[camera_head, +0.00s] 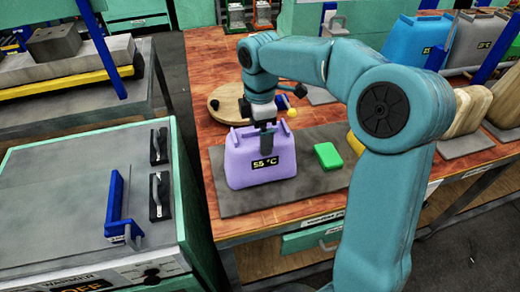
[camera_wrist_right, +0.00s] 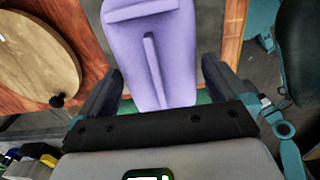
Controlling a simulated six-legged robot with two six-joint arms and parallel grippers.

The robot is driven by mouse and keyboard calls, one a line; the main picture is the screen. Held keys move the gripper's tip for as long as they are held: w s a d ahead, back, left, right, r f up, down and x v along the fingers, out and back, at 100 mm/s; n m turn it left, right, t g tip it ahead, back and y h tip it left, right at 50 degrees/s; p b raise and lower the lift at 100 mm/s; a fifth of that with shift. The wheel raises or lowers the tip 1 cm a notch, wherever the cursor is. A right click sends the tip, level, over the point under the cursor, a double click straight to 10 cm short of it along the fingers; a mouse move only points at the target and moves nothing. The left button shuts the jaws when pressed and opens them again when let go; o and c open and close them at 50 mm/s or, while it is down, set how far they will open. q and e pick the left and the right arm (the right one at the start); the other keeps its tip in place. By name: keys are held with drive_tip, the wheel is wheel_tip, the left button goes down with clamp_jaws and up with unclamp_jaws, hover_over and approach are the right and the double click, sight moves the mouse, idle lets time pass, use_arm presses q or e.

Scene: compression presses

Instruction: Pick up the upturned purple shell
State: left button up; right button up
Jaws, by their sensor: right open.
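The purple shell (camera_head: 245,172) stands on a dark grey mat (camera_head: 320,187) on the wooden bench, with a "55 °C" label on its front. My right gripper (camera_head: 267,130) comes down over its top edge from above. In the right wrist view the shell (camera_wrist_right: 168,75) fills the space between the two dark, open fingers, and its raised rib points toward the palm. My right gripper (camera_wrist_right: 160,85) is open, with one finger on each side of the shell; I cannot tell whether they touch it. My left gripper is in neither view.
A green block (camera_head: 328,155) lies right of the shell. A round wooden board (camera_head: 228,103) is behind it. Blue (camera_head: 412,40) and grey shells stand at the back right. A grey machine (camera_head: 70,200) with a blue handle is at left, across a gap.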

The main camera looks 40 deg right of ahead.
drive_tip(key=shift+w+d+f, duration=0.1)
drive_tip(key=shift+f, duration=0.1)
drive_tip(key=shift+c, duration=0.7)
drive_tip(key=c, duration=1.1)
